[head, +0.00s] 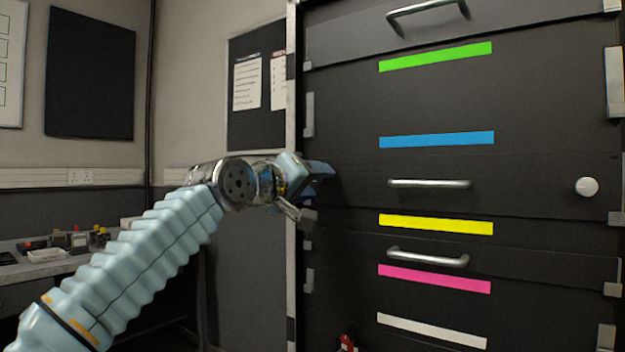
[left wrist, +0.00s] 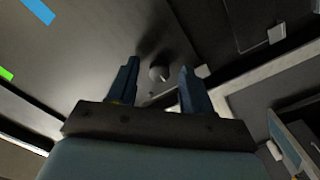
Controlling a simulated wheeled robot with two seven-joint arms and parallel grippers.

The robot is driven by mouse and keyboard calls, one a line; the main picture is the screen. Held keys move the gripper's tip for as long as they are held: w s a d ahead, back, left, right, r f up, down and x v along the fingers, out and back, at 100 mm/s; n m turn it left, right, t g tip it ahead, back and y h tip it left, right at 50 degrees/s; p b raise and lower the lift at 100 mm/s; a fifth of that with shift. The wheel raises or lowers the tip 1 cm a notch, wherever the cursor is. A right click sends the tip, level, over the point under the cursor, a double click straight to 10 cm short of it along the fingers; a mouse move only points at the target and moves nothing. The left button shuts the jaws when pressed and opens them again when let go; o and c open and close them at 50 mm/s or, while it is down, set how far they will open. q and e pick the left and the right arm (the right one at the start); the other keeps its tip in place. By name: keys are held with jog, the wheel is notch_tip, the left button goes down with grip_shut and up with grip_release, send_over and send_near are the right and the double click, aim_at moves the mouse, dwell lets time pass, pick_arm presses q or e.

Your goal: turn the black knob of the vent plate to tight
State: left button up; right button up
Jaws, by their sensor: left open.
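A small round dark knob (left wrist: 158,73) shows in the left wrist view on a dark panel, between the tips of my left gripper's two fingers. Gaps show on both sides of it, so the fingers look apart from it. My left gripper (head: 318,169) is open and empty, at the left edge of the dark cabinet front in the head view. Its arm and fingers hide that knob there. I cannot read the knob's turn or make out a vent plate outline. My right gripper is in neither view.
The black cabinet front (head: 440,110) carries coloured strips and projecting metal handles (head: 430,184). A white round knob (head: 587,186) sits at its right side. Small grey clips line its edges. A bench (head: 45,254) with small items stands at the left.

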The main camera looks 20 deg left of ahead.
pick_arm(q)
jog(key=shift+c, duration=0.4)
grip_shut()
jog(key=shift+m, duration=0.3)
jog(key=m+p, duration=0.1)
jog(key=m, duration=0.2)
jog(key=shift+m, duration=0.3)
jog(key=m, duration=1.3)
jog(key=shift+m, duration=0.3)
